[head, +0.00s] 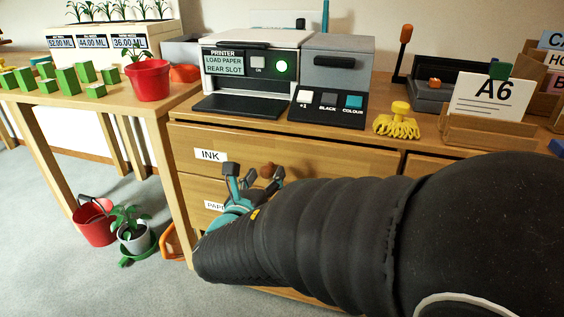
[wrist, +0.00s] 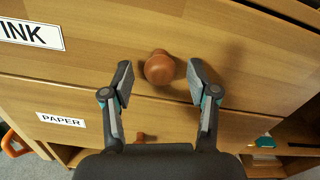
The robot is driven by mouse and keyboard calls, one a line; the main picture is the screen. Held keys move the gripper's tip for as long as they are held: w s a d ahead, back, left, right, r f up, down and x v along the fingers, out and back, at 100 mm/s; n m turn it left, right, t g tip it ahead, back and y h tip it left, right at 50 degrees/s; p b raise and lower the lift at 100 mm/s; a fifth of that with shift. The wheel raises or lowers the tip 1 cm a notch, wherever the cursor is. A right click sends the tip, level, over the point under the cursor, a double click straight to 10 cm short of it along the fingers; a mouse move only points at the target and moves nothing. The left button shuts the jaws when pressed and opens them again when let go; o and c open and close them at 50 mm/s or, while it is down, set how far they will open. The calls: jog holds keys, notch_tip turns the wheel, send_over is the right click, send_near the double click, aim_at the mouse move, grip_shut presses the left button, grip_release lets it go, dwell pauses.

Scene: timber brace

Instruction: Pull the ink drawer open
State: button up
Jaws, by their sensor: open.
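The ink drawer (head: 320,160) is the upper wooden drawer below the printer, with a white INK label; it looks shut in the head view. In the wrist view its front (wrist: 100,55) fills the upper part, and its round brown knob (wrist: 160,68) stands between my fingertips. My gripper (wrist: 160,80) is open, with one finger on each side of the knob and a visible gap on both sides. In the head view my gripper (head: 253,177) is in front of the drawer, and the knob (head: 267,170) shows beside the fingers. My arm hides much of the drawer fronts.
The paper drawer (wrist: 75,100) lies directly below, with its own knob (wrist: 140,137) under my gripper. The printer (head: 255,70) and a yellow brush-like object (head: 398,122) stand on top. A red bucket (head: 95,222) and a potted plant (head: 133,235) stand on the floor at left.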

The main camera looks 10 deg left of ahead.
jog(key=shift+w, duration=0.8)
grip_shut()
